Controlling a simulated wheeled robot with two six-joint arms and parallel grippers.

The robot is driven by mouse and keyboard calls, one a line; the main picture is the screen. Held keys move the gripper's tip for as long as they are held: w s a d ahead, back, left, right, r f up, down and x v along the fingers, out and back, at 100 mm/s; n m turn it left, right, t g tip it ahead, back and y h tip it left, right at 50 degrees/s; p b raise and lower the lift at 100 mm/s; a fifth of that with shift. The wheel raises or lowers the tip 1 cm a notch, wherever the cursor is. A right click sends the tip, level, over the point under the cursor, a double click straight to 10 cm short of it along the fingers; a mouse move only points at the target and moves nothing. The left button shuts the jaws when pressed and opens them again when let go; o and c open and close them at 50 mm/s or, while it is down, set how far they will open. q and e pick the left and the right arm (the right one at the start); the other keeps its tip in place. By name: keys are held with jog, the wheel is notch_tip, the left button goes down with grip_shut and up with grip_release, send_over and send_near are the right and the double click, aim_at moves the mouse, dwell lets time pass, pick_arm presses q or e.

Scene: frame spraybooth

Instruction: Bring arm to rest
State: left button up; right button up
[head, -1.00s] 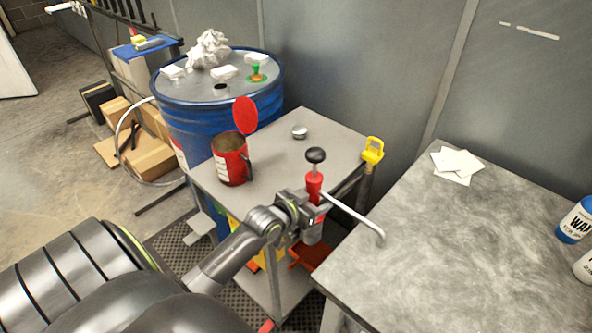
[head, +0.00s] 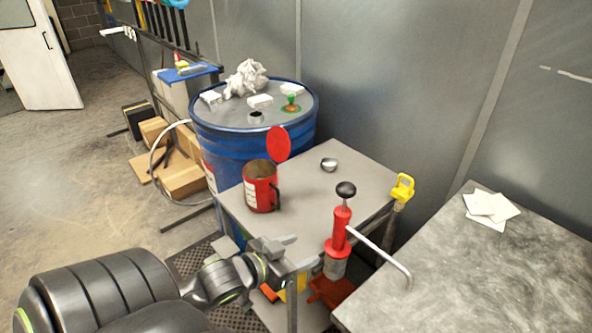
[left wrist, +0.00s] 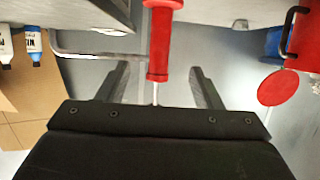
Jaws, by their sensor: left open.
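My left gripper (head: 296,252) is open and empty, at the front edge of the small grey cart, to the left of the red hand pump (head: 341,230). The pump stands upright with a black knob and a bent metal spout. In the left wrist view the red pump (left wrist: 158,40) shows ahead between the two spread fingers (left wrist: 160,85), apart from them. My left arm (head: 100,285) comes in from the lower left. My right gripper is in neither view.
A red can (head: 260,188) with its round lid open stands on the cart top (head: 315,185). A blue drum (head: 225,130) stands behind it. A grey table (head: 480,270) with white sheets (head: 490,208) is at right. Open floor (head: 60,190) lies at left.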

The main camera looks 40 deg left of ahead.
pick_arm(q)
jog(key=shift+s, duration=0.2)
dwell(0.5)
jog(key=s+d+f+n+g+y, duration=0.1)
jog(key=s+d+f+g+y, duration=0.1)
jog(key=s+f+g, duration=0.45)
jog(key=s+d+f+g+y, duration=0.15)
jog(key=s+f+g, duration=0.25)
jog(key=s, duration=0.5)
notch_tip(320, 180, down, 24)
jog(key=a+g, duration=0.1)
jog(key=a, duration=0.1)
jog(key=s+d+f+g+h, duration=0.1)
jog(key=s+d+f, duration=0.1)
jog(key=s+f, duration=1.3)
jog(key=shift+f, duration=0.25)
jog(key=shift+w, duration=0.1)
